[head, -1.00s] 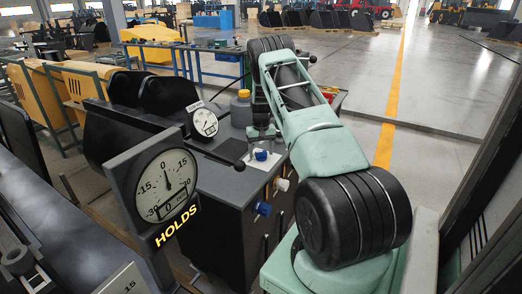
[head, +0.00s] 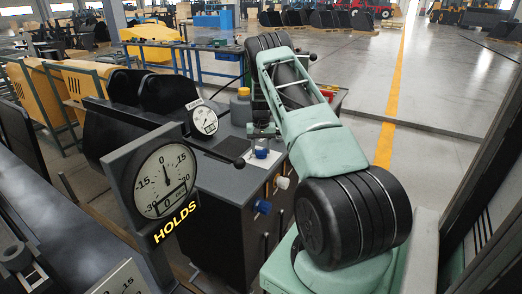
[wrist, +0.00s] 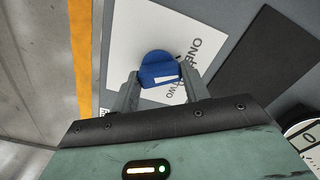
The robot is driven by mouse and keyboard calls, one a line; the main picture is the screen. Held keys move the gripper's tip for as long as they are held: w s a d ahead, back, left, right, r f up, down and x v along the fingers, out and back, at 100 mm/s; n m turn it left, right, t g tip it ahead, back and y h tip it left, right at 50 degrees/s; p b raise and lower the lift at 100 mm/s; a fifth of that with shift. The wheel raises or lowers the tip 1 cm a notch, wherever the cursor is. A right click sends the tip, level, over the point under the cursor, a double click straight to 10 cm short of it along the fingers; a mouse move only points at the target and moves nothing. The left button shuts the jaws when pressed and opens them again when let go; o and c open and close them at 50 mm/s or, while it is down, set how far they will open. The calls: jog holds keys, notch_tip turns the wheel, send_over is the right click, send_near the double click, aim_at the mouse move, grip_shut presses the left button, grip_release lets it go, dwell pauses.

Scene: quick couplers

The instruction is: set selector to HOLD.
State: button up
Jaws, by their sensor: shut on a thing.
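The selector is a round blue knob (wrist: 158,68) with a white mark, on a white plate (wrist: 125,40) on the grey bench. The words ONE and TWO are printed to its right in the wrist view. The white mark lies roughly toward the printed words; I cannot tell which label it points at. No HOLD label can be read on the plate, part of which my gripper hides. My gripper (wrist: 159,88) is shut on the knob, one finger on each side. In the head view the knob (head: 262,154) is small below my gripper (head: 262,136).
A small dial gauge (head: 204,120) and a black-knobbed lever (head: 239,162) are left of the selector. A large gauge (head: 164,180) with a lit HOLDS sign (head: 175,222) stands in front left. Another blue knob (head: 263,207) is on the bench front. A grey-yellow bottle (head: 241,106) stands behind.

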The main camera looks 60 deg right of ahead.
aim_at(261, 149)
jog(key=m+b, duration=0.1)
jog(key=m, duration=0.5)
dwell(0.6)
jog(key=o, duration=1)
notch_tip(261, 149, up, 18)
jog(key=shift+f+b, duration=0.25)
jog(key=shift+b, duration=0.85)
